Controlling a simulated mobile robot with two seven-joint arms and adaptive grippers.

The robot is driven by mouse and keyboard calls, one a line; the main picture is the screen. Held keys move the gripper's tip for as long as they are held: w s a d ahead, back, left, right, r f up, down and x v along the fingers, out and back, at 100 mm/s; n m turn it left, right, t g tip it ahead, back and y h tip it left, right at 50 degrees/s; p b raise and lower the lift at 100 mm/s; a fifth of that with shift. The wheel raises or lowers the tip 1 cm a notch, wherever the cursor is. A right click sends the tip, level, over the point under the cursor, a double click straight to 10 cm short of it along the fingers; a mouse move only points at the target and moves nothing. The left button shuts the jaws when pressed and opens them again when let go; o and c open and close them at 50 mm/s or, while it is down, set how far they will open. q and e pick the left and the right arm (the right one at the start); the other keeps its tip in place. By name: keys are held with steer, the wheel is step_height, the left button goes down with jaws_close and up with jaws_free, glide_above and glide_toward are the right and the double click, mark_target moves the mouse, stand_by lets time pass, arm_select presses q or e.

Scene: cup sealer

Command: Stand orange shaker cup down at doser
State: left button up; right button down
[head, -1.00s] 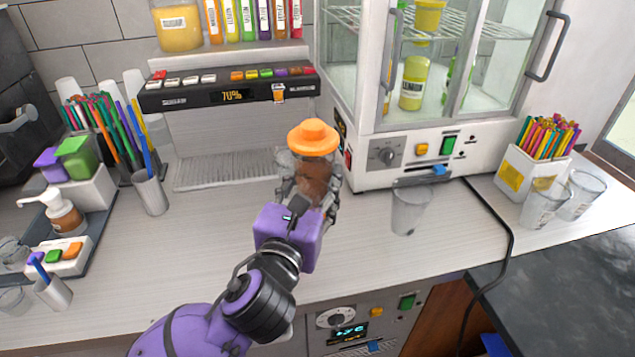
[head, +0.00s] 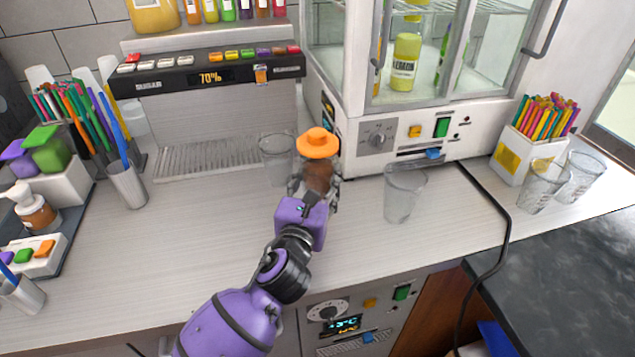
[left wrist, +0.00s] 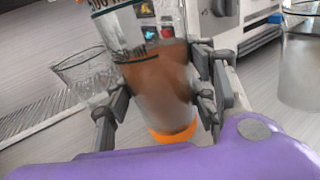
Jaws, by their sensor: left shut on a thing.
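The orange shaker cup (head: 319,178) has an orange lid on top and brown contents in a clear body. My left gripper (head: 314,190) is shut around its body, and the cup looks close to upright. In the left wrist view the cup (left wrist: 155,85) sits between the fingers of my left gripper (left wrist: 160,105), with orange at its lower end. Its base is hidden in the head view, so I cannot tell whether it touches the counter. My right gripper is not in view.
An empty clear cup (head: 276,160) stands just left of the shaker; another clear cup (head: 404,192) stands to the right. The white glass-door cabinet (head: 400,135) is close behind on the right. The counter (head: 200,230) at front left is clear.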

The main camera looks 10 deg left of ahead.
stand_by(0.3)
arm_select(q)
steer(key=shift+f, duration=0.15)
steer(key=o, duration=1.3)
steer(key=shift+f, duration=0.1)
steer(key=shift+o, duration=1.2)
